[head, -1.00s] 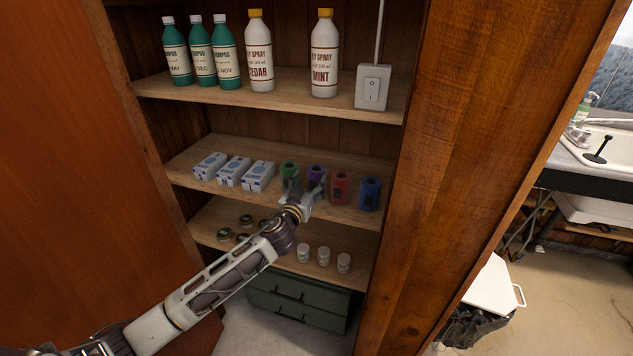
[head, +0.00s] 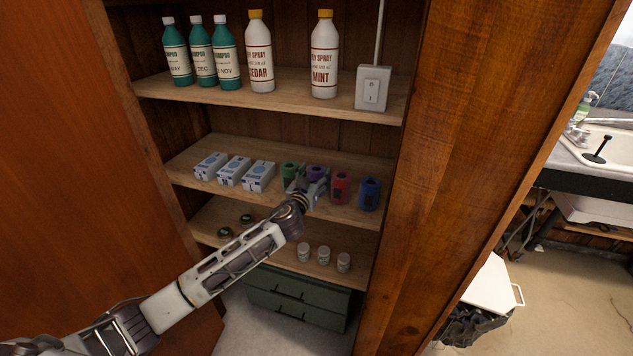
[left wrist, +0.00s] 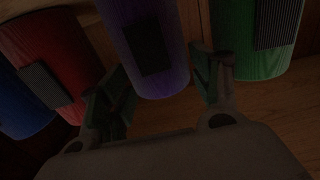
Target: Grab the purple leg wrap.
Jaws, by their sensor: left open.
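The purple leg wrap (head: 317,170) stands on the middle shelf between the green wrap (head: 289,170) and the red wrap (head: 341,187). In the head view my left gripper (head: 308,186) is in front of it and hides its lower part. In the left wrist view the purple wrap (left wrist: 150,50) shows between the two spread fingers of my left gripper (left wrist: 160,82), with its dark patch facing the camera. The fingers are open, one on each side of it. I cannot tell whether either finger touches it. My right gripper is not in view.
The red wrap (left wrist: 55,60) and green wrap (left wrist: 252,40) are close outside the fingers. A blue wrap (head: 370,194) stands right of the red one. White boxes (head: 233,171) stand to the left. The upper shelf (head: 290,98) is above; the lower shelf holds small jars (head: 323,256).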

